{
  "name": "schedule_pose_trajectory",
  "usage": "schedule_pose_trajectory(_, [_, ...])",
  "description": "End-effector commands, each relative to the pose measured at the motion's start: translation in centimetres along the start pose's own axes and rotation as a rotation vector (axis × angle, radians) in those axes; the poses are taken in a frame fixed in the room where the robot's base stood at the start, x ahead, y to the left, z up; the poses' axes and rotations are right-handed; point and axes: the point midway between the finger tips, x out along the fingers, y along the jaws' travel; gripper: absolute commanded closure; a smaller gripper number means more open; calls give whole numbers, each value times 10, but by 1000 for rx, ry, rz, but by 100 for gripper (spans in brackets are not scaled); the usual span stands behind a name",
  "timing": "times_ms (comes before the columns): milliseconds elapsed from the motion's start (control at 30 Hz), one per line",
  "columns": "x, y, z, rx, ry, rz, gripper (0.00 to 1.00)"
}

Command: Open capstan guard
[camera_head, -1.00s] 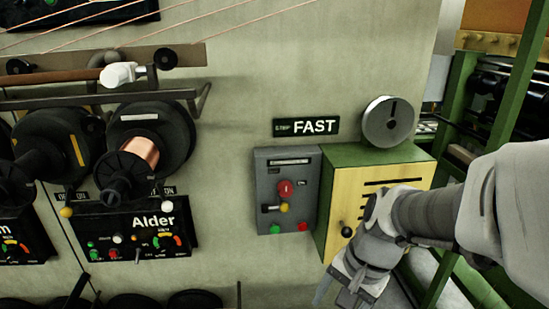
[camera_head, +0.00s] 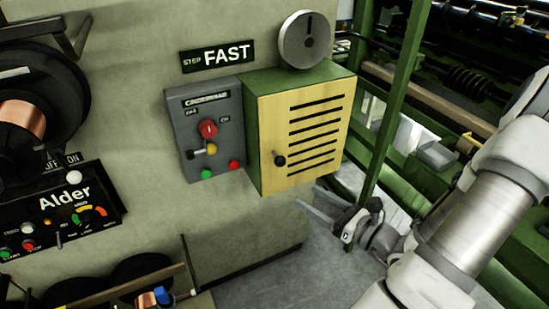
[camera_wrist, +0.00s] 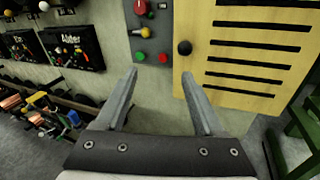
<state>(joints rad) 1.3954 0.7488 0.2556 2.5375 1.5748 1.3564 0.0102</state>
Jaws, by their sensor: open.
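The capstan guard (camera_head: 333,121) is a yellow slotted door on a green box, closed flat against it. Its round black knob (camera_head: 280,160) is near the door's lower left. The knob also shows in the wrist view (camera_wrist: 185,47), beyond my fingertips and a little above the right one. My gripper (camera_head: 317,205) is open and empty, below and to the right of the knob, apart from the door. In the wrist view the two fingers (camera_wrist: 158,73) stand wide apart with only wall between them.
A grey control box (camera_head: 205,130) with a red knob, yellow lever and green and red buttons stands left of the guard. A grey disc (camera_head: 306,40) sits above it. Green machine framing (camera_head: 398,95) rises at right. Floor (camera_head: 270,275) below is open.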

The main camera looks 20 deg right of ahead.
Motion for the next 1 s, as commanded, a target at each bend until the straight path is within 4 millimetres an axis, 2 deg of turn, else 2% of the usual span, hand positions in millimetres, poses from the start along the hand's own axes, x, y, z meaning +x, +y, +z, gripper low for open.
schedule_pose_trajectory(33, [-7,-11,-2,28,-27,-59,30])
schedule_pose_trajectory(167, [-15,-26,-4,56,-62,-138,30])
schedule_pose_trajectory(267, [-13,-30,-3,61,-69,-152,30])
schedule_pose_trajectory(367, [-1,-31,-3,60,-68,-149,30])
schedule_pose_trajectory(1000, [129,-50,5,59,-67,-146,30])
